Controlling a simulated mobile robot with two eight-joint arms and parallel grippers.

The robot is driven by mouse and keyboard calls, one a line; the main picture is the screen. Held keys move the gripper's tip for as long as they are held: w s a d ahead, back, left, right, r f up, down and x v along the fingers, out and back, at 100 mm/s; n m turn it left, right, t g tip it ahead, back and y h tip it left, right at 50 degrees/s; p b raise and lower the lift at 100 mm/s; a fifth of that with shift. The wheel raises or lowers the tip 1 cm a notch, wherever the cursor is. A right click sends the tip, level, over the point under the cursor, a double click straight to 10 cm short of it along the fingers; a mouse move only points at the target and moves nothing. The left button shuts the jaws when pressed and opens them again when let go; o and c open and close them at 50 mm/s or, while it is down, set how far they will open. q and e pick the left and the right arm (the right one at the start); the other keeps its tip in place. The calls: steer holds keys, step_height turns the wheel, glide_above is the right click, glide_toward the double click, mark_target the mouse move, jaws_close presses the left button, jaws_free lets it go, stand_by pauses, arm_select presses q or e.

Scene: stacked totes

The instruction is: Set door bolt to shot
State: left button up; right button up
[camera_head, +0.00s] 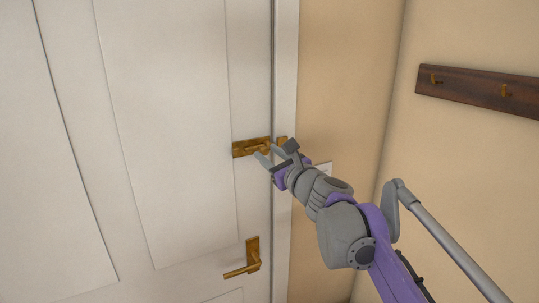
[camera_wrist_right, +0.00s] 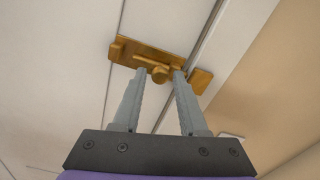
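The brass door bolt (camera_head: 250,147) is mounted on the white door near its right edge, with a brass keeper (camera_head: 282,140) on the frame beside it. In the right wrist view the bolt plate (camera_wrist_right: 126,52), its round knob (camera_wrist_right: 160,75) and the keeper (camera_wrist_right: 201,80) show. My right gripper (camera_head: 269,154) is at the bolt. In the wrist view its open fingers (camera_wrist_right: 159,73) stand on either side of the knob, with small gaps showing. Whether the bar reaches into the keeper is hard to tell, as a finger covers part of that gap. My left gripper is not in view.
A brass lever handle (camera_head: 243,262) sits on the door below the bolt. A white plate (camera_head: 324,168) is on the wall behind my right wrist. A dark wooden rail (camera_head: 480,88) with brass hooks is on the right wall. The door looks closed against its frame (camera_head: 285,60).

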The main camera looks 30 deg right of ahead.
jaws_close()
stand_by(1.1)
